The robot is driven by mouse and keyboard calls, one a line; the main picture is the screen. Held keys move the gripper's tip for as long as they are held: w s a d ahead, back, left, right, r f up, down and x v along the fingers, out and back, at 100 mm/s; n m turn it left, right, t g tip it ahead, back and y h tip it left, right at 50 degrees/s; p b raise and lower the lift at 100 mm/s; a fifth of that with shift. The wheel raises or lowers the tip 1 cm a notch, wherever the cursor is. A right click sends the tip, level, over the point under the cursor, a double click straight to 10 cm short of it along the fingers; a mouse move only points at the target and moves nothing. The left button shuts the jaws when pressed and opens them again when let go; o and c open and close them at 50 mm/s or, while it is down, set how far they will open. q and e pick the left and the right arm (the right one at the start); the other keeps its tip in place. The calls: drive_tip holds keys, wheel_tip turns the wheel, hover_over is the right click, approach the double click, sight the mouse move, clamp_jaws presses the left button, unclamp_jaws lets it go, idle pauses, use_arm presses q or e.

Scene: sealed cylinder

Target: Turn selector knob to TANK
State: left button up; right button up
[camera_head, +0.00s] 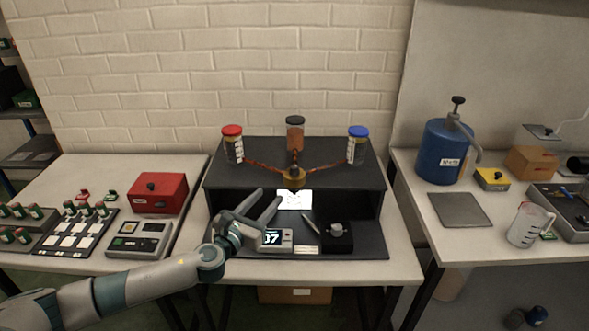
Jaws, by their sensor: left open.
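Several knobs show, and I cannot read a TANK label on any of them. A brass hub (294,174) with a dark tip below it sits at the middle of the black stand, joined by copper-coloured arms to three jars. A black block with a grey knob (337,229) stands on the stand's lower shelf, at the right. My left gripper (269,194) is open and empty, in front of the stand. Its fingers point up and right, below and left of the hub, above a small display unit (272,239) reading 07. My right gripper is not in view.
The black stand (345,178) fills the middle table, with a white card (295,199) inside. On the right are a blue tank (445,150), a yellow box (492,179) and a jug (530,224).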

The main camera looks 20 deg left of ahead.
sight(292, 171)
use_arm(q)
drive_tip(key=w+d, duration=0.1)
drive_tip(key=w, duration=0.4)
drive_tip(key=w+d+p, duration=0.1)
drive_tip(key=w, duration=0.4)
drive_tip(key=w+d, duration=0.1)
drive_tip(key=w, duration=0.4)
drive_tip(key=shift+w+p, duration=0.35)
drive_tip(key=shift+w, duration=0.7)
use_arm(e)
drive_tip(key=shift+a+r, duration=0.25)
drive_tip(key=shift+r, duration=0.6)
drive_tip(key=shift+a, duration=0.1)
use_arm(q)
clamp_jaws()
drive_tip(key=c, duration=1.1)
unclamp_jaws()
